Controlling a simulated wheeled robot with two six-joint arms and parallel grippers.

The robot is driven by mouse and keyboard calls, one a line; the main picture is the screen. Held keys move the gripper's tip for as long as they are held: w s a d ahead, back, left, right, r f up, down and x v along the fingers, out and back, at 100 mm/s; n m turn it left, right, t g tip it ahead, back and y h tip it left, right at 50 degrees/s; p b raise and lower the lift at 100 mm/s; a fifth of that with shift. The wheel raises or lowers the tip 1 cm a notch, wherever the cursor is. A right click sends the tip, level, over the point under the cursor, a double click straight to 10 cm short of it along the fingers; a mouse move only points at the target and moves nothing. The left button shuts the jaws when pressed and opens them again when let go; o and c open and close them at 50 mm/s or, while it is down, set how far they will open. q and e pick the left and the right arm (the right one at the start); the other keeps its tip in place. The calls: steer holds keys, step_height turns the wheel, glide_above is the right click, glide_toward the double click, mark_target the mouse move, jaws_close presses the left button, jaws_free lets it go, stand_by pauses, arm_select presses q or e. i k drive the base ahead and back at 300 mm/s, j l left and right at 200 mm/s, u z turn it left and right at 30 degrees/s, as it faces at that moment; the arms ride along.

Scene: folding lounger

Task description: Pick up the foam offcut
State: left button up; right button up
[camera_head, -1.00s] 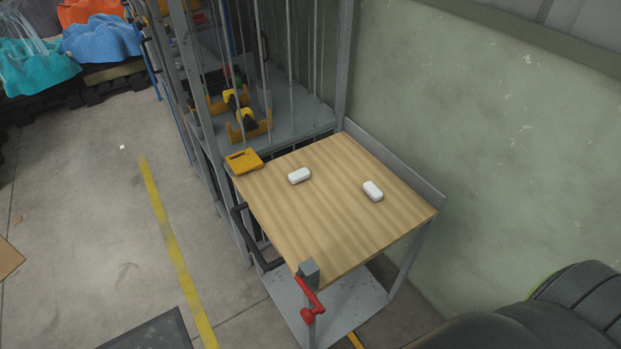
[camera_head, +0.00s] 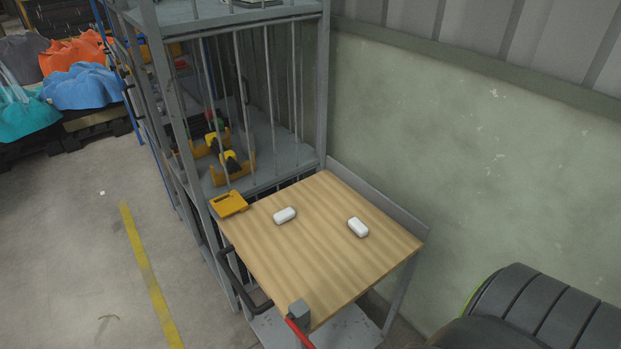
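Two small white rounded blocks lie apart on the wooden top of a work table (camera_head: 318,262). One white block (camera_head: 284,215) is left of the middle, and the other white block (camera_head: 358,227) is nearer the right edge. Either could be a foam offcut; I cannot tell which one is meant. Neither of my grippers shows in the head view.
A yellow-orange case (camera_head: 229,204) sits at the table's left corner. A grey clamp (camera_head: 299,311) with a red handle is at the front corner. A barred metal cage (camera_head: 250,110) stands behind, a green wall (camera_head: 430,150) right, and black tyres (camera_head: 535,310) lower right. Floor left is mostly clear.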

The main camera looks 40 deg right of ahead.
mark_target(358, 228)
steer(key=u, duration=0.45)
steer(key=j+u, duration=0.15)
steer(key=u, duration=0.25)
steer(key=j+u, duration=0.1)
steer(key=u, duration=0.75)
steer(key=j+u, duration=0.4)
steer(key=u, duration=0.2)
steer(key=z, duration=0.5)
steer(key=j+z, duration=0.15)
steer(key=z, duration=0.8)
steer(key=j+z, duration=0.15)
steer(key=z, duration=0.8)
steer(key=k+z, duration=0.1)
steer(key=z, duration=0.85)
steer(key=k+z, duration=0.1)
steer(key=z, duration=0.4)
steer(key=i+j+z, duration=0.35)
steer(key=j, duration=0.3)
steer(key=i+j+z, duration=0.2)
steer(key=j, duration=0.2)
steer(key=i+j+z, duration=0.2)
steer(key=j, duration=0.15)
